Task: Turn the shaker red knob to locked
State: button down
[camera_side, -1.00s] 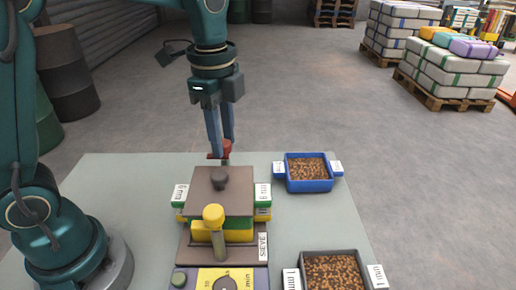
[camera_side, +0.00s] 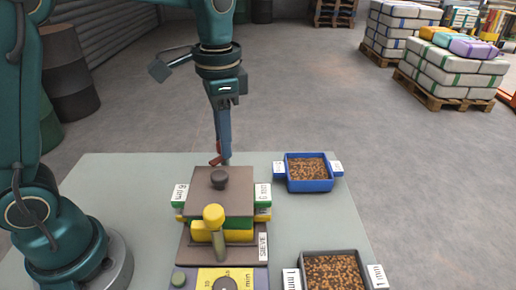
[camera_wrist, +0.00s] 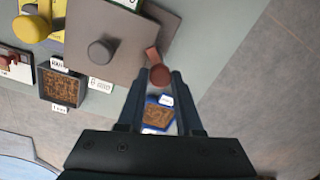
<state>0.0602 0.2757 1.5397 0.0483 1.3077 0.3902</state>
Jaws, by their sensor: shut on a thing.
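The shaker (camera_side: 200,200) stands on the table, a stack with a brown lid, green and yellow layers and a SIEVE label. Its red knob (camera_side: 215,160) is at the back of the stack, and it also shows in the wrist view (camera_wrist: 159,75) with a reddish bar beside it. My gripper (camera_side: 225,158) points down behind the lid and is shut on the red knob. In the wrist view the fingertips (camera_wrist: 158,78) lie on either side of the round knob. The side view partly hides the knob behind the fingers.
A dark round knob (camera_side: 219,180) tops the lid, and a yellow knob (camera_side: 213,216) stands in front. A blue tray (camera_side: 310,185) of brown grains is at right, a grey tray (camera_side: 300,262) at front right. A yellow dial panel (camera_side: 206,274) is in front.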

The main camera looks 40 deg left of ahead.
jog(key=n, duration=0.4)
jog(key=shift+r, duration=0.1)
jog(key=n, duration=0.4)
jog(key=shift+n, duration=0.3)
dwell(0.4)
jog(key=c, duration=0.6)
grip_release()
jog(key=shift+w+d+r, duration=0.1)
jog(key=shift+r, duration=2.45)
